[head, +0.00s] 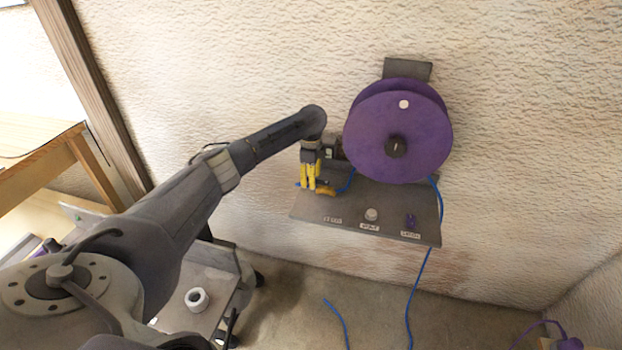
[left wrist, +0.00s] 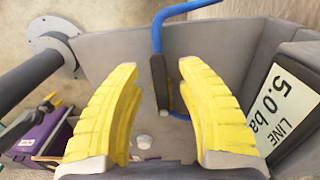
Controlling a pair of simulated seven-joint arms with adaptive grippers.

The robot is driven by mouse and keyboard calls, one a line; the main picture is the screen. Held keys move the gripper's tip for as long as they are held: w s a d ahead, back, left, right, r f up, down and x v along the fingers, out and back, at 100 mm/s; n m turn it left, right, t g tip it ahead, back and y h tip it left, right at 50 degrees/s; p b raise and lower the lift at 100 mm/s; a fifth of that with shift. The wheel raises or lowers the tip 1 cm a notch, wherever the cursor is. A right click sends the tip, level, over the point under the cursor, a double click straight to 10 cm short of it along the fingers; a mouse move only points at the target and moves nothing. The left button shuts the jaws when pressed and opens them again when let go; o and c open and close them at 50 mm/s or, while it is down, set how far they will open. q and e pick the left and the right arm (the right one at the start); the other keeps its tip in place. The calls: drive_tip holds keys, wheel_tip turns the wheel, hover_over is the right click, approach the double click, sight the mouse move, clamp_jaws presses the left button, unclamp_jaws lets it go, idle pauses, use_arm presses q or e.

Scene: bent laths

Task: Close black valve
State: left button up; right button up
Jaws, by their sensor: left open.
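A thin black upright piece (left wrist: 160,82), which looks like the black valve's handle, shows in the left wrist view between my yellow fingers. A blue hose (left wrist: 160,35) bends right beside it. My left gripper (head: 317,185) is open, pointing down over the left end of the grey wall shelf (head: 385,215). In the left wrist view its fingers stand to either side of the black piece, with gaps visible. The valve's body is hidden, and I cannot tell how far it is turned. In the head view my gripper covers this spot.
A large purple reel (head: 425,140) hangs above the shelf, close right of my gripper. A white knob (head: 371,214) and a purple knob (head: 410,222) stand on the shelf. A display reading LINE 5.0 (left wrist: 285,108) is at the right in the wrist view. Blue hose hangs below.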

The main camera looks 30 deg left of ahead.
use_arm(q)
drive_tip(key=shift+c, duration=0.4)
clamp_jaws()
